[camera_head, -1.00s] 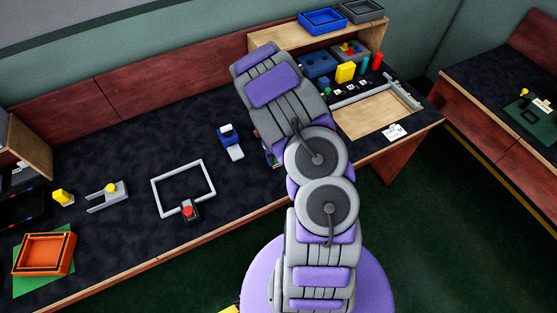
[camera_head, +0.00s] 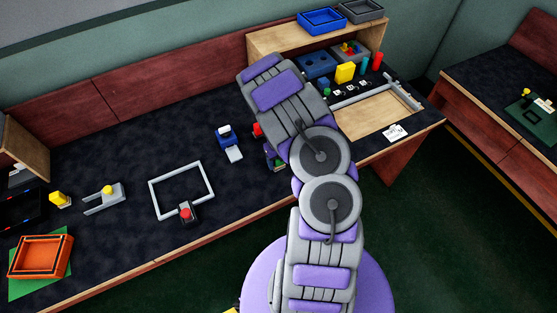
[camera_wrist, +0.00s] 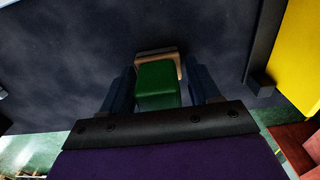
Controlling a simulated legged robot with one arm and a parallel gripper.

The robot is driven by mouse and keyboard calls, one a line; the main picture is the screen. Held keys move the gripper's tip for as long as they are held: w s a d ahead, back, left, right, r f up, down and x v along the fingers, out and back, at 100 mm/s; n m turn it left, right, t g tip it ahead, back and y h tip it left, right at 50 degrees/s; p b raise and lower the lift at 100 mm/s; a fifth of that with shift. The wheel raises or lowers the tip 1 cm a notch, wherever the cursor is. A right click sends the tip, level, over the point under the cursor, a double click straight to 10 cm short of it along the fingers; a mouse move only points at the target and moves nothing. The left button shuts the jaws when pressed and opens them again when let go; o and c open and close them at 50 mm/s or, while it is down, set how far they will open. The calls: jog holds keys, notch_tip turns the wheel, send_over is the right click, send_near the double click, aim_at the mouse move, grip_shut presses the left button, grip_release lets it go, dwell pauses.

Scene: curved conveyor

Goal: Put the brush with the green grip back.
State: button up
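The brush (camera_wrist: 157,84) with the green grip is in the middle of the wrist view, with a pale brown part at its far end. My gripper (camera_wrist: 161,66) has one dark finger on each side of the green grip, and both appear to touch it. The brush appears held above a dark surface, but its height is hard to tell. I cannot make out the brush's storage place.
A big yellow thing (camera_wrist: 300,55) fills the right of the wrist view. On the dark bench stand a grey frame (camera_head: 207,178) with a red-topped part, a blue device (camera_head: 227,138) and an orange tray (camera_head: 14,262). A wooden shelf (camera_head: 262,42) with bins is at the back right.

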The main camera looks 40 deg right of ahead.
jog(key=shift+o, duration=1.3)
jog(key=shift+a, duration=0.15)
jog(key=shift+r, duration=0.1)
jog(key=shift+n, duration=0.3)
notch_tip(320, 180, up, 13)
jog(key=shift+a+f+p, duration=0.1)
jog(key=shift+p, duration=0.95)
jog(key=s+a+r+n, duration=0.2)
jog(key=a+r+n, duration=0.4)
jog(key=r+n, duration=0.15)
jog(key=s+a+r+n, duration=0.3)
jog(key=a+r+n, duration=0.3)
jog(key=r, duration=0.2)
jog(key=s+a+r+n, duration=0.3)
jog(key=s+a+n, duration=0.1)
jog(key=s+n, duration=0.3)
jog(key=s+a+r+n+g, duration=0.1)
jog(key=s+a+r+n, duration=0.2)
jog(key=s+a+n, duration=0.2)
jog(key=s+a+r+n, duration=0.4)
jog(key=s+n, duration=0.5)
jog(key=n, duration=0.3)
jog(key=shift+s+a+n+g, duration=0.35)
jog(key=shift+a+g, duration=0.05)
jog(key=shift+a, duration=0.35)
